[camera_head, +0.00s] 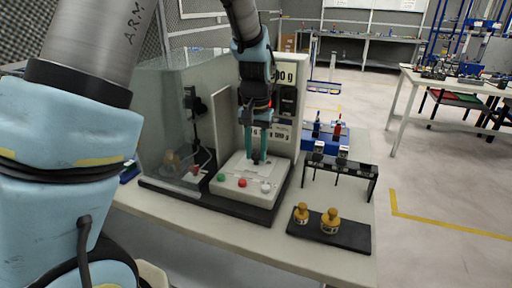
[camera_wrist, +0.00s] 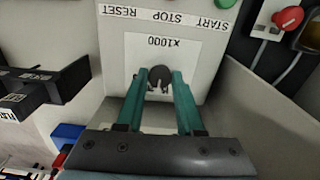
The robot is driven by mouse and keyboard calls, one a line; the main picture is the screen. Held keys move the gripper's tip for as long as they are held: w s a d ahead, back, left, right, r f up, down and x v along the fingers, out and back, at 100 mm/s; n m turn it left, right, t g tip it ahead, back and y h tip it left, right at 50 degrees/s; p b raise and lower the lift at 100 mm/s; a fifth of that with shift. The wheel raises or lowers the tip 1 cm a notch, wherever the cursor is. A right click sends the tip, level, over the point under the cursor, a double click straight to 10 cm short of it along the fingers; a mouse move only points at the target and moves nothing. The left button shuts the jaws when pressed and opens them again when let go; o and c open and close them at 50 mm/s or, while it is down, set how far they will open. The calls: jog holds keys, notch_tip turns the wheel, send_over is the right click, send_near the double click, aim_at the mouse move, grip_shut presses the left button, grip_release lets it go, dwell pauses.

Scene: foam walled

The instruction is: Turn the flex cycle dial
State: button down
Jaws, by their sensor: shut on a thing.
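The flex cycle dial (camera_wrist: 160,73) is a small dark round knob on a pale panel marked x1000 in the wrist view. My gripper (camera_wrist: 157,88) has its two green fingers on either side of the dial and is shut on it. In the head view my gripper (camera_head: 256,158) reaches down to the top of the white control box (camera_head: 232,166), behind its row of buttons. The dial is hidden behind the fingers there.
Green (camera_head: 221,177), red (camera_head: 242,183) and white (camera_head: 265,186) buttons line the box front. A clear enclosure (camera_head: 165,120) stands left. A black rack (camera_head: 345,168) and a black tray (camera_head: 350,236) with brass weights (camera_head: 330,222) are to the right.

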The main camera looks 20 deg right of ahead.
aim_at(256, 155)
jog(key=n+p, duration=0.2)
jog(key=n, duration=0.4)
jog(key=shift+r+p, duration=0.15)
jog(key=shift+p, duration=0.15)
jog(key=n+p, duration=0.2)
jog(key=n, duration=0.4)
jog(key=shift+p, duration=0.4)
jog(key=shift+n, duration=0.3)
jog(key=c, duration=0.5)
grip_release()
jog(key=shift+d, duration=0.1)
notch_tip(256, 155, up, 10)
jog(key=shift+r+b, duration=0.25)
jog(key=shift+b, duration=0.9)
